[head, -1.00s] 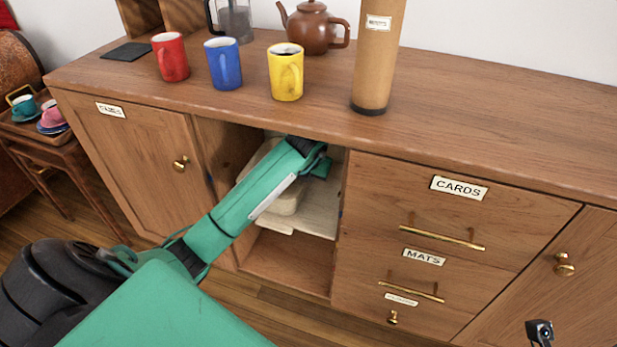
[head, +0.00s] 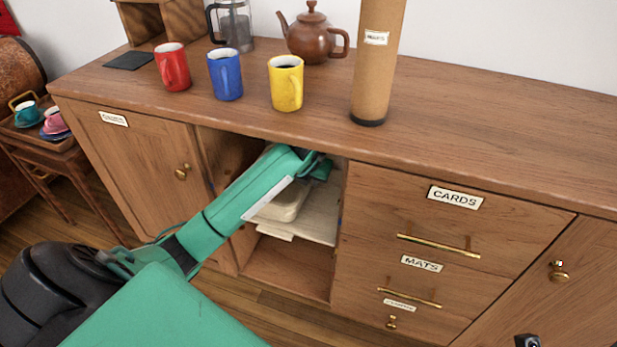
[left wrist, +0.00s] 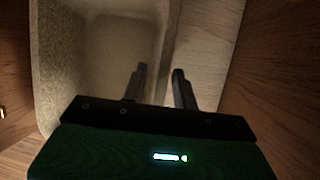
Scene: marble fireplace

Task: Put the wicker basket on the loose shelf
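The wicker basket (head: 288,205) is a pale beige, open-topped box inside the open cabinet compartment, partly hidden by my left arm. It appears to rest on the loose shelf (head: 318,228), a pale board in that compartment. In the left wrist view the basket (left wrist: 110,55) fills the left and middle, and the board (left wrist: 207,45) shows to its right. My left gripper (left wrist: 160,82) has its fingers apart, one over the basket's inside and one by its right wall; contact is unclear. A dark tip, likely of my right gripper (head: 527,341), shows at the bottom right edge.
The compartment has a wooden floor (head: 285,272) and close side walls. A closed door (head: 150,170) is on its left and drawers (head: 440,225) on its right. Mugs (head: 225,75), a teapot (head: 318,38) and a tall cylinder (head: 377,75) stand on top.

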